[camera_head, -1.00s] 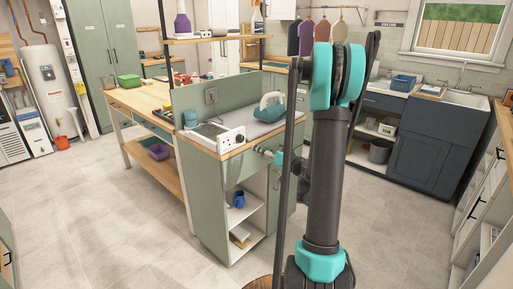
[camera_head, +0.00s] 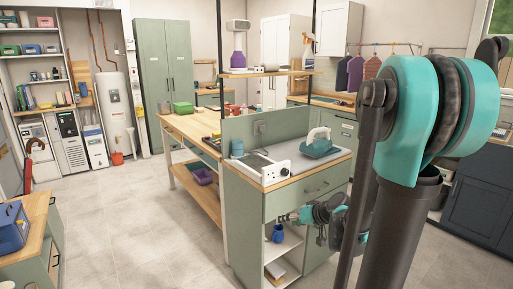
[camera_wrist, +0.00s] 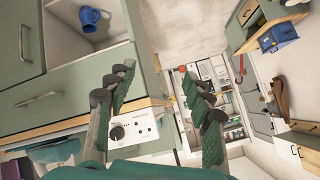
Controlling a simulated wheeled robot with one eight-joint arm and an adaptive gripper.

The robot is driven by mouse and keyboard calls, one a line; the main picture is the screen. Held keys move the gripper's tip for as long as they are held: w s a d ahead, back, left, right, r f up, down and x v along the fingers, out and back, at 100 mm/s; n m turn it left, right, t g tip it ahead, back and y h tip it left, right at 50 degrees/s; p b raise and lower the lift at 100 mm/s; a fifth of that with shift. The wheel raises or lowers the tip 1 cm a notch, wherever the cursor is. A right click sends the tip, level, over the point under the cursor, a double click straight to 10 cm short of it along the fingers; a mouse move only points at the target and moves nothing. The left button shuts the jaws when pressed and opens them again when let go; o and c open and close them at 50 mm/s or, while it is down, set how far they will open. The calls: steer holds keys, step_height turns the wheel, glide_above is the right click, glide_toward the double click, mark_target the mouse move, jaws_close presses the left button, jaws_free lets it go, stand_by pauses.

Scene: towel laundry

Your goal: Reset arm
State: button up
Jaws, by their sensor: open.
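My arm rises in the right of the head view, with a large teal joint near the top. My gripper (camera_head: 285,217) shows small and partly hidden in front of the green island's (camera_head: 250,222) open shelves. In the wrist view my gripper (camera_wrist: 155,83) is open, its two dark green fingers apart with nothing between them. The white control panel (camera_wrist: 133,131) of the island-top unit lies just beyond the fingers there. The contact between gripper and island cannot be told.
A blue mug (camera_head: 278,233) stands on the island shelf. A teal iron (camera_head: 319,143) sits on the island top. A wooden-topped cabinet with a blue box (camera_head: 12,227) stands at the lower left. The tiled floor (camera_head: 130,215) between is clear.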

steer(key=s+d+f+m+g+h, duration=0.1)
steer(key=s+d+f+h, duration=0.1)
steer(key=s, duration=0.6)
steer(key=s+d+f+g+h, duration=0.2)
steer(key=s+d+f+h, duration=0.1)
steer(key=s, duration=0.5)
steer(key=shift+s+d+f+m+g+h, duration=0.3)
steer(key=shift+s+d+f+m+h, duration=0.1)
steer(key=shift+d+h, duration=0.45)
